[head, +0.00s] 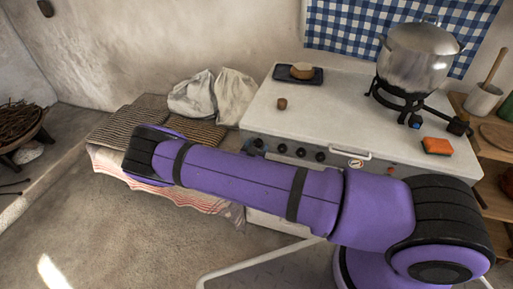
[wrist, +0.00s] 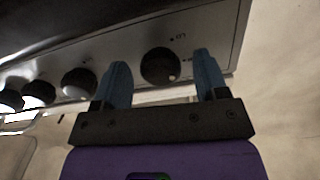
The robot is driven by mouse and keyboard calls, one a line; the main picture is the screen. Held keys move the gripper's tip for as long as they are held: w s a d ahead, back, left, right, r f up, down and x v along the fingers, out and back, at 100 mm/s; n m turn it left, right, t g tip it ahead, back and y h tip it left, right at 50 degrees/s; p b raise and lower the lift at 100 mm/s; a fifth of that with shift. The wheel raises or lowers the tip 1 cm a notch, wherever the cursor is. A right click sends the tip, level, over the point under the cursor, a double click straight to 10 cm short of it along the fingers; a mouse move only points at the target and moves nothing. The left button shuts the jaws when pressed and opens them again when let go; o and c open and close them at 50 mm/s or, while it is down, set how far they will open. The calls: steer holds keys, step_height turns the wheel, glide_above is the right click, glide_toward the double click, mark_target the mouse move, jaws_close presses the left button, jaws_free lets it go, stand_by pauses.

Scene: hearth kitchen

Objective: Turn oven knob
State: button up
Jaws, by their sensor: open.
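The oven front in the wrist view carries a row of round knobs. The end knob (wrist: 160,66) is dark with a pale mark near its lower right edge. My gripper (wrist: 162,78) is open, with one blue finger on each side of that knob. I cannot tell whether the fingers touch it. Another knob (wrist: 79,83) is left of the left finger. In the head view, dark knobs (head: 301,152) show on the front of the white stove (head: 330,105). My purple arm reaches left across the stove front, and my fingers are hidden there.
A steel pot (head: 415,58) stands on a black burner at the stove's right. An orange sponge (head: 437,146), a small brown cup (head: 282,104) and a dark tray (head: 285,73) are on the top. White sacks (head: 213,95) lie on a striped bench to the left.

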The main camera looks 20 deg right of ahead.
steer(key=shift+c, duration=0.5)
steer(key=c, duration=0.8)
steer(key=shift+c, duration=0.2)
steer(key=shift+n, duration=0.3)
steer(key=n, duration=0.6)
steer(key=shift+s, duration=0.1)
steer(key=n, duration=0.7)
steer(key=shift+d+r, duration=0.1)
steer(key=o, duration=0.9)
